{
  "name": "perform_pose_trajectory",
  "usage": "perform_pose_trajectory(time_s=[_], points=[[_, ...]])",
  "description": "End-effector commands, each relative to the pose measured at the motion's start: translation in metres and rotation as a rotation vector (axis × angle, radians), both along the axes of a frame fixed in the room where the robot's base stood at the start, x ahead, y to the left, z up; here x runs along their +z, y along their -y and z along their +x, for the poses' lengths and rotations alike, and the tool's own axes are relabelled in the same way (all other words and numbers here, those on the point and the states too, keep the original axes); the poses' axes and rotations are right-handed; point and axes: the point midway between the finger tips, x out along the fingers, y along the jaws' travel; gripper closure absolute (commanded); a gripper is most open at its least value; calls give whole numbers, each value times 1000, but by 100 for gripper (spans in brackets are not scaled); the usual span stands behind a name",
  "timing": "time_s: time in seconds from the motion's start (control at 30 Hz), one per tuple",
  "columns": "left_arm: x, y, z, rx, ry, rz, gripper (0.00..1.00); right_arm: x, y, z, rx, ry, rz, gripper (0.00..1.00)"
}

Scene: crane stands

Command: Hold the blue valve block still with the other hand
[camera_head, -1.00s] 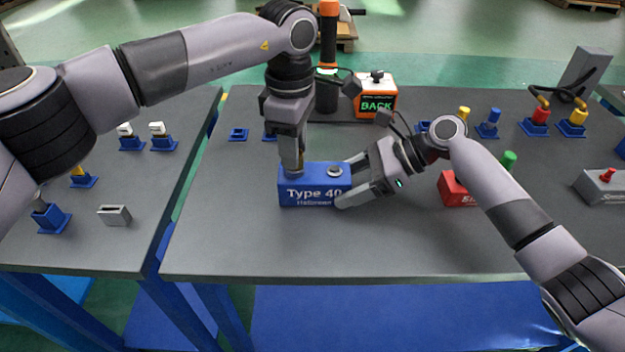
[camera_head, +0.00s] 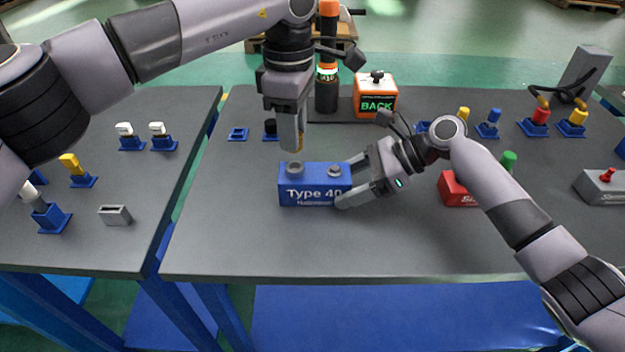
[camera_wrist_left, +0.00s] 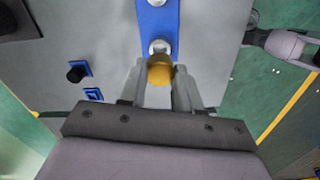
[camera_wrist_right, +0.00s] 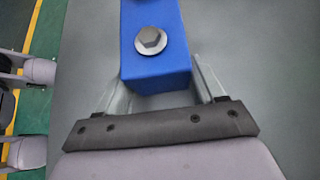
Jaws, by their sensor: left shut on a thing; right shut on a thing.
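The blue valve block (camera_head: 315,193), lettered "Type 40", stands upright on the grey table and also shows in the right wrist view (camera_wrist_right: 158,72). It has two round metal fittings on top; the left one (camera_head: 295,169) is uncovered and the right one (camera_head: 334,171) has a hex centre. My right gripper (camera_head: 347,183) is shut on the block's right end, one finger on each side. My left gripper (camera_head: 298,142) is above the block's left fitting, shut on a small yellow-gold part (camera_wrist_left: 160,69), whose lower end is clear of the block. Its upper end is hidden by the fingers.
A red block (camera_head: 456,190) sits right of my right gripper. Blue holders (camera_head: 238,134) lie at back left. The table's front area (camera_head: 330,245) is clear.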

Motion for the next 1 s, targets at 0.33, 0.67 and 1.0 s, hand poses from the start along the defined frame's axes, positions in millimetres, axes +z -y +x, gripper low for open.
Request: perform_pose_trajectory(time_s=[0.33,0.67,1.0], points=[[2,0,0,-1,0,0,100,0,0,0,1,1,0,6],[2,0,0,-1,0,0,100,1,1,0,0,0,0,2],[2,0,0,0,0,0,100,32,47,1,-3,2,-1,2]])
